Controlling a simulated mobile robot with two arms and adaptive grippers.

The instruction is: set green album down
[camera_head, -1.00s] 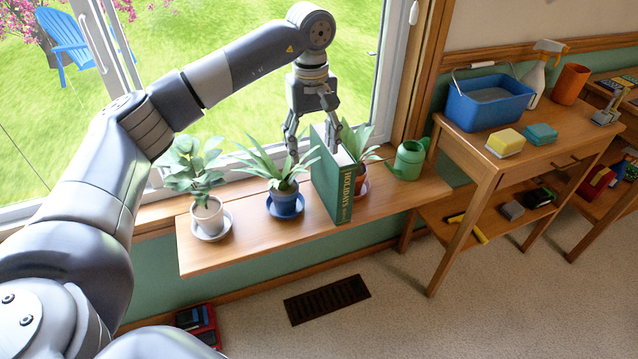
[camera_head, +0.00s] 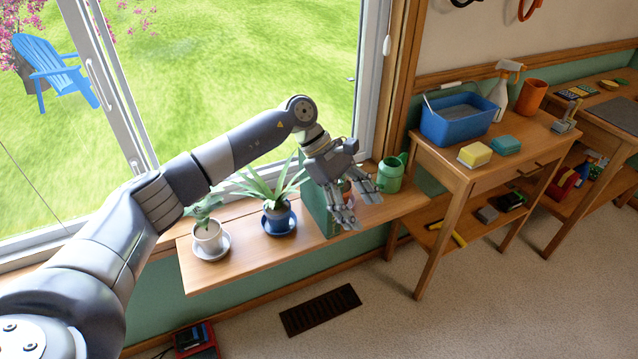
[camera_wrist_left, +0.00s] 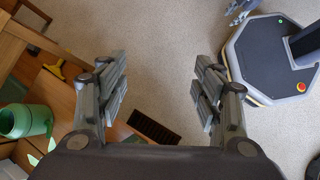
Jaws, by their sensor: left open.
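The green album (camera_head: 315,212) stands upright on the wooden window shelf (camera_head: 240,254), between the spiky plant in the blue pot (camera_head: 279,220) and the green watering can (camera_head: 391,174). My left gripper (camera_head: 362,208) is in front of the album's right side and hides much of it, including its title. Its fingers are spread and empty, pointing down and to the right.
A plant in a white pot (camera_head: 208,236) stands at the shelf's left. Another potted plant is mostly hidden behind my left gripper. A wooden table (camera_head: 520,162) with a blue bin (camera_head: 463,122) stands to the right. The carpet before the shelf is open around a floor vent (camera_head: 320,309).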

